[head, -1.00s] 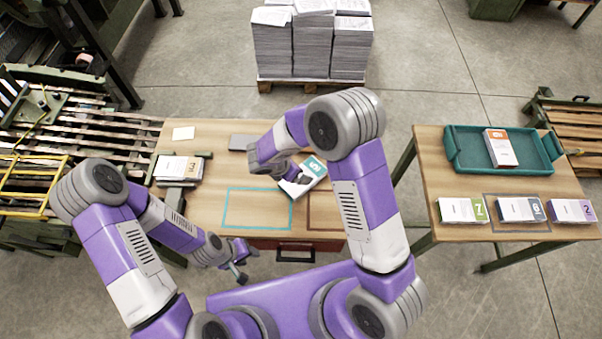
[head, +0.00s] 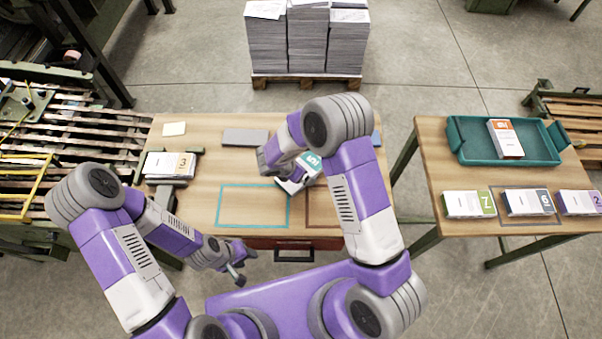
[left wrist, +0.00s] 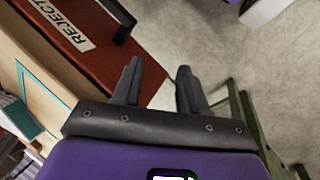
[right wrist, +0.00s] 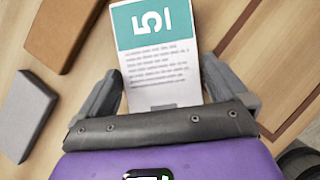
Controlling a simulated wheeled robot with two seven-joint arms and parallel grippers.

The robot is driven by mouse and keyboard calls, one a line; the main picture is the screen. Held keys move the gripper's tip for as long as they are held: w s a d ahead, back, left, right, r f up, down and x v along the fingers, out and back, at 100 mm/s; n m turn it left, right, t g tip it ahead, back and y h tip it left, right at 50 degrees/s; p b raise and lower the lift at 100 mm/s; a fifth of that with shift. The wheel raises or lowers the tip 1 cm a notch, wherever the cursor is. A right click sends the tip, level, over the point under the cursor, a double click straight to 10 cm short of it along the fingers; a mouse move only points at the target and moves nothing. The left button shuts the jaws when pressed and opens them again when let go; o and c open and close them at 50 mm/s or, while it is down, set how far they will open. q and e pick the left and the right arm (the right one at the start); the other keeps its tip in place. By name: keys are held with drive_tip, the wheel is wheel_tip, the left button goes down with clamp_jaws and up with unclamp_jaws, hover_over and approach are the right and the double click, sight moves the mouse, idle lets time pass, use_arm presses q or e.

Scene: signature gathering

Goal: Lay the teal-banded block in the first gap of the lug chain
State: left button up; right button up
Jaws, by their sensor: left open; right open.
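The teal-banded block, marked 5, lies on the middle table in the head view (head: 313,161), partly hidden by my right arm. In the right wrist view the block (right wrist: 158,60) lies between the parted fingers of my right gripper (right wrist: 160,85), its teal band facing away from the palm. My right gripper is open around its near end. My left gripper (head: 240,272) is open and empty in front of the middle table; it also shows in the left wrist view (left wrist: 157,75). The slatted green-framed conveyor (head: 75,140) stands at the left; I cannot tell which gap is the first.
A grey slab (head: 245,137) and teal outline (head: 219,208) are on that table. A red REJECT drawer (left wrist: 95,60) is in front. The right table holds a teal tray (head: 470,150) and several blocks.

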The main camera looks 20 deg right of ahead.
drive_tip(key=c, duration=1.1)
